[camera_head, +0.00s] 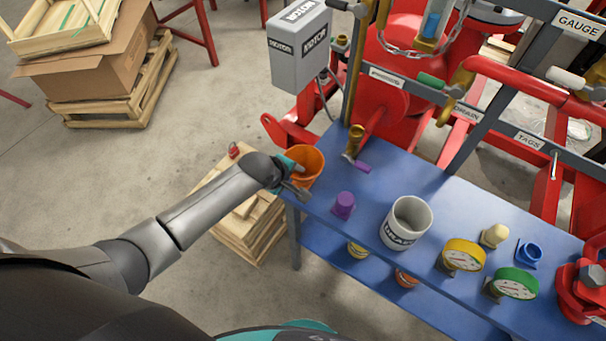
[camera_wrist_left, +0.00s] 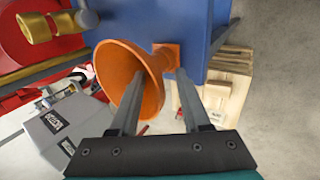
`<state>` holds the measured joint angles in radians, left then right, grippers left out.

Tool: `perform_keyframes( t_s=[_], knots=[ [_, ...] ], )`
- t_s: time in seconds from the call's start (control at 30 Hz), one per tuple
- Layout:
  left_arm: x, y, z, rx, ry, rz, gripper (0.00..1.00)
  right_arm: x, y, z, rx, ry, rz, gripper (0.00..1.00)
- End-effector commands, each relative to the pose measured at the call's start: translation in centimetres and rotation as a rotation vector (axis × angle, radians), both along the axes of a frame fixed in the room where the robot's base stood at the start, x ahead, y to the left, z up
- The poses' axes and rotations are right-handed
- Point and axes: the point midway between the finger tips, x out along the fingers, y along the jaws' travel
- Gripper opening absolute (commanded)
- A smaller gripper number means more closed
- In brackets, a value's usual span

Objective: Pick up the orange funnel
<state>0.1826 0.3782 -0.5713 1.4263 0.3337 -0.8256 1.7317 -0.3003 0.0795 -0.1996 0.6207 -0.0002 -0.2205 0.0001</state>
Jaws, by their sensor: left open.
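The orange funnel (camera_head: 305,163) is at the left end of the blue table (camera_head: 380,191) in the head view, partly hidden behind my left gripper (camera_head: 298,178). In the left wrist view the funnel (camera_wrist_left: 133,80) shows its wide cone at the left and its narrow spout at the upper right. My left gripper (camera_wrist_left: 155,105) is open. Its two fingers reach toward the funnel, one in front of the cone and one to the right near the spout. I cannot tell whether they touch it. My right gripper is not in view.
A wooden pallet stack (camera_head: 240,222) stands on the floor left of the table.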

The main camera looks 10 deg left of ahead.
Motion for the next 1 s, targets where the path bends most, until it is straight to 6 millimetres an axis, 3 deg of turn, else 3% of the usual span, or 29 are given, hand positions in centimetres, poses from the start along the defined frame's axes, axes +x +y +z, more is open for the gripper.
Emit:
perform_keyframes(
  t_s=[0.3,0.7,1.0],
  knots=[
    [0.19,-0.11,-0.26,-0.001,0.0,-0.001,0.47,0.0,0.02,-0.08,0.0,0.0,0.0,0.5],
    [0.15,-0.08,-0.27,0.0,0.0,0.0,0.02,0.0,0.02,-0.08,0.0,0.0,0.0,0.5],
    [0.04,-0.05,-0.38,0.001,0.004,0.0,0.0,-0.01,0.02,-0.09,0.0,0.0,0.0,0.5]
  ],
)
